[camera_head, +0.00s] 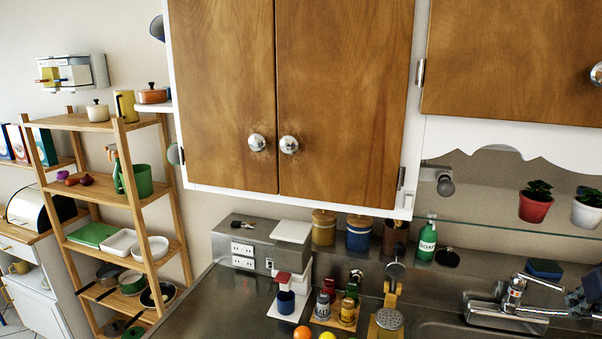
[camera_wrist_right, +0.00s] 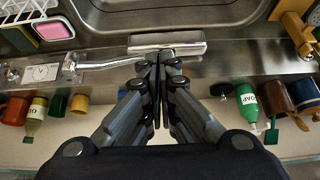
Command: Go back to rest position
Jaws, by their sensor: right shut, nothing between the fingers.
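My right gripper (camera_head: 580,298) shows partly at the right edge of the head view, close to the chrome tap (camera_head: 512,305) over the sink. In the right wrist view its two dark fingers (camera_wrist_right: 160,64) are together with nothing between them. The fingertips overlap the tap's chrome body (camera_wrist_right: 167,46) in that view; I cannot tell whether they touch it. My left gripper is not in view.
Wooden wall cabinets (camera_head: 340,95) hang above the steel counter (camera_head: 235,308). A glass shelf (camera_head: 515,227) with potted plants spans the right. A green soap bottle (camera_head: 427,240), condiment bottles and canisters line the back. A wooden rack (camera_head: 90,123) stands left.

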